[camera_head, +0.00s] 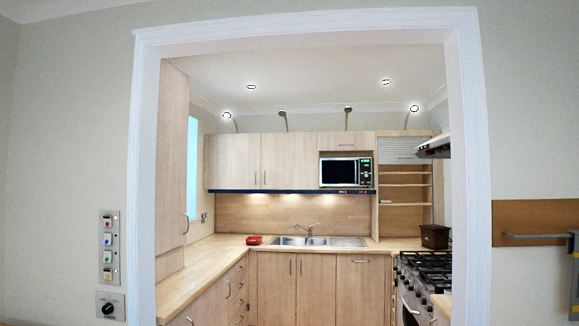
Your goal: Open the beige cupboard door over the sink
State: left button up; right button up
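The wall cupboard has two beige doors side by side, a left door (232,160) and a right door (292,160). Both look shut and flush. Each has a thin vertical handle near the seam between them. The double steel sink (320,241) with its tap (312,229) is set in the counter below, lower right of these doors. The right door is the closer of the two to being above it. All of this lies beyond a white-framed doorway. Neither of my grippers shows in this view.
The white door frame (143,200) bounds the opening. Inside are a microwave (345,172), a wooden counter (190,262) along the left, a red item (254,240) and a gas cooker (425,280) at right. A wooden board (530,215) with a grey rail is right outside.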

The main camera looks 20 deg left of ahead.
aim_at(288, 160)
jog(key=i+j+u, duration=0.2)
jog(key=i, duration=0.15)
jog(key=i+u, duration=0.2)
jog(key=i, duration=0.15)
jog(key=i+u, duration=0.25)
jog(key=i, duration=3.6)
